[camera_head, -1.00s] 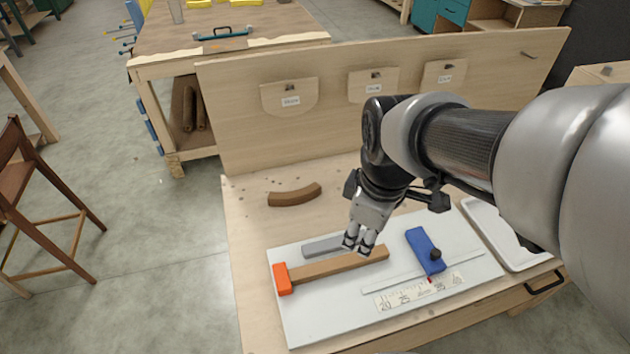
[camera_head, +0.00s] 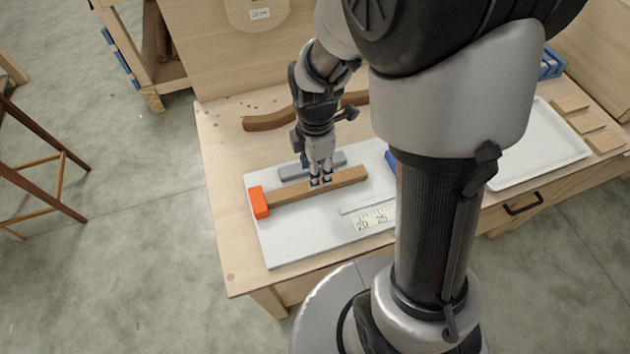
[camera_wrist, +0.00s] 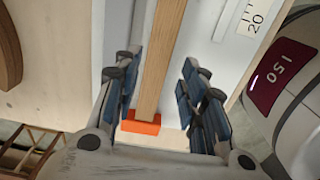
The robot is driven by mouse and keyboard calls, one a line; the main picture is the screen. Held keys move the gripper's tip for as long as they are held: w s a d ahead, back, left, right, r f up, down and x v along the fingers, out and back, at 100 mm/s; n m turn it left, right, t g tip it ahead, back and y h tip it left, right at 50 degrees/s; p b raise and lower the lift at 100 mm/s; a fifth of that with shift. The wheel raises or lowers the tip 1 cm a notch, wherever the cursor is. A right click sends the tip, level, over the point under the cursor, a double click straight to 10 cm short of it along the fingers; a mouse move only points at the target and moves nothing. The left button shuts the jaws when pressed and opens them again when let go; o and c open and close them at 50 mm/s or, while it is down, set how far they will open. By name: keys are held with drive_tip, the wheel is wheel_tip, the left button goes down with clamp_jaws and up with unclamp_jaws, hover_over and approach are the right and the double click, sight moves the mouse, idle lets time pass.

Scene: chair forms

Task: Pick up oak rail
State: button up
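The oak rail (camera_head: 290,190), a straight brown wooden bar, lies on the white board (camera_head: 285,245). Its left end meets an orange block (camera_head: 259,202). My gripper (camera_head: 320,183) points down at the rail, right of its middle, and partly hides it in the head view. In the wrist view my gripper (camera_wrist: 156,95) is open, with a finger on each side of the rail (camera_wrist: 161,60) and gaps on both sides. The orange block (camera_wrist: 141,127) shows past the rail's end. I cannot tell exactly how far the fingertips reach down.
A grey bar (camera_head: 296,171) lies just behind the rail. A ruler scale (camera_head: 374,219) is in front. A curved brown piece (camera_head: 268,122) lies at the back. A white tray (camera_head: 540,155) and light wooden blocks (camera_head: 588,122) are at right. My arm hides part of the board.

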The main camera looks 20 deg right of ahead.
drive_tip(key=f+b, duration=0.1)
drive_tip(key=f, duration=0.1)
drive_tip(key=f+b, duration=0.1)
drive_tip(key=f, duration=0.3)
drive_tip(key=shift+d+f+b, duration=0.25)
drive_tip(key=shift+f+b, duration=0.15)
drive_tip(key=shift+r, duration=0.1)
drive_tip(key=shift+c, duration=0.4)
clamp_jaws()
